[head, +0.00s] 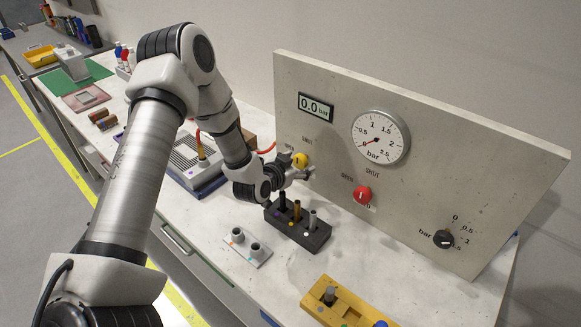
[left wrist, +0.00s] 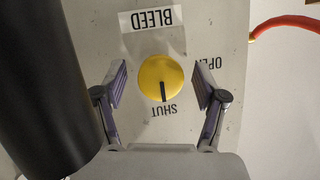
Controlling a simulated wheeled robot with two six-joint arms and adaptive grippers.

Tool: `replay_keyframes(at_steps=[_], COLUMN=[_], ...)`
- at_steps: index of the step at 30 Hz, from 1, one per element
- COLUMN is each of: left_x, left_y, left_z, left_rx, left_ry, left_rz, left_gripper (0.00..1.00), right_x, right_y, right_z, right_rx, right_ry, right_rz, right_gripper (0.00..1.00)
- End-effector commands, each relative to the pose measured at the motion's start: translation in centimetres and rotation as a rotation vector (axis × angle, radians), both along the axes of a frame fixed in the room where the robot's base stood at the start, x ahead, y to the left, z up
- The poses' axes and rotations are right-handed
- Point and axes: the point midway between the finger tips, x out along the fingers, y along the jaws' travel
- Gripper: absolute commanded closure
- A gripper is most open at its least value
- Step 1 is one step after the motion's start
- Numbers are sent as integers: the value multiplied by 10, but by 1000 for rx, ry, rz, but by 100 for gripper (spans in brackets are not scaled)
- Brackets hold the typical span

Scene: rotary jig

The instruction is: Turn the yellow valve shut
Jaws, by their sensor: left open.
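The yellow valve (head: 300,159) is a round knob on the left part of the upright grey panel (head: 440,150). In the left wrist view the yellow valve (left wrist: 159,78) shows face-on and upside down, and its black pointer line points at the word SHUT. The OPEN label is to its right there and the BLEED label above it. My left gripper (head: 305,170) is at the panel by the valve. In the left wrist view my left gripper (left wrist: 160,84) is open, with one finger on each side of the knob and gaps visible. My right gripper is not in view.
The panel also has a red knob (head: 363,195), a black knob (head: 443,239), a dial gauge (head: 380,137) and a display (head: 316,105) reading 0.0 bar. A dark block (head: 297,229) with upright pegs stands below my left gripper.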

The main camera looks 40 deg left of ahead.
Motion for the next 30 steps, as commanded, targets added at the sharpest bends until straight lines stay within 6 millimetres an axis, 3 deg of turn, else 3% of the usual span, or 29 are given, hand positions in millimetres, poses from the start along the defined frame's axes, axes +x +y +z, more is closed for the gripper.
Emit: replay_keyframes(at_steps=[9, 13, 18, 30], left_x=[-71, -93, -103, -103], left_y=[-3, -4, -6, -6], left_z=[29, 37, 41, 41], left_rx=[-9, -6, -1, 1], left_ry=[-2, -2, -1, 0], left_rz=[4, 4, -1, 0], left_gripper=[28, 28, 28, 28], right_x=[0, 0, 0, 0], right_y=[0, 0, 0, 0], right_z=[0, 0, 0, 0], right_rx=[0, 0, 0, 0], right_ry=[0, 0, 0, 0], right_rz=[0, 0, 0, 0], right_gripper=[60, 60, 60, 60])
